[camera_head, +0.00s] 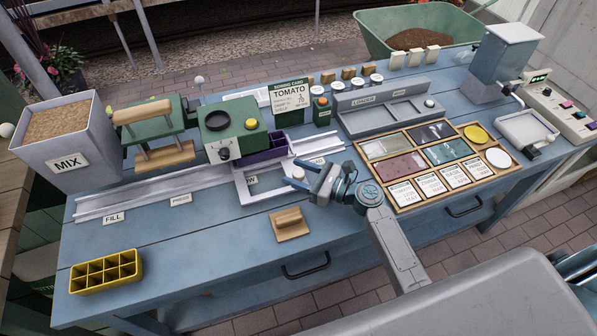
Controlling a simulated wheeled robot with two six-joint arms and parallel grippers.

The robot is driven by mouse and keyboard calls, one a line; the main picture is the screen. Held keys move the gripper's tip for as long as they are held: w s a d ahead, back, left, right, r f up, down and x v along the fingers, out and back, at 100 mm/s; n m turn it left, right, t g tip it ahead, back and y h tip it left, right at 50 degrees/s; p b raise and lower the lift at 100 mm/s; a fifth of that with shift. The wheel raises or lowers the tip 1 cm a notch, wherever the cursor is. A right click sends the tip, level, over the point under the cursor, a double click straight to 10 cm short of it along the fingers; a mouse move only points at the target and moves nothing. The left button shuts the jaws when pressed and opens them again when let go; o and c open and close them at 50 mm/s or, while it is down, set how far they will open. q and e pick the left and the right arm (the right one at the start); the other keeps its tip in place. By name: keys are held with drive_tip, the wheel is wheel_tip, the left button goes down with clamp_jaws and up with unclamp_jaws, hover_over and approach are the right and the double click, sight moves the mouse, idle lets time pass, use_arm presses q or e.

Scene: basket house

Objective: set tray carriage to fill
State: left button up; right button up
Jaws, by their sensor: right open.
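The tray carriage (262,199) appears as a pale open frame at the mid-bench end of the long grey rail (150,194), by a label that seems to read SOW. A purple celled tray (268,152) sits just behind it, partly under the green machine. The FILL label (113,217) is by the rail's left end, and the PRESS label (181,200) lies between. My right gripper (293,179) is open at the carriage's right side, fingers pointing left; I cannot tell if it touches. My left gripper is out of view.
The MIX hopper (68,158) stands at the rail's left end. A green press (155,128) and green machine (232,128) stand behind the rail. A yellow celled tray (106,272) and wooden block (289,224) lie in front. A seed case (397,200) is right of the gripper.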

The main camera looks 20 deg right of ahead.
drive_tip(key=c, duration=0.7)
clamp_jaws()
drive_tip(key=a+p, duration=0.1)
drive_tip(key=a, duration=0.4)
drive_tip(key=shift+s, duration=0.1)
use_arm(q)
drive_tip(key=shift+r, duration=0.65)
use_arm(e)
drive_tip(key=o, duration=0.7)
unclamp_jaws()
drive_tip(key=shift+d, duration=0.15)
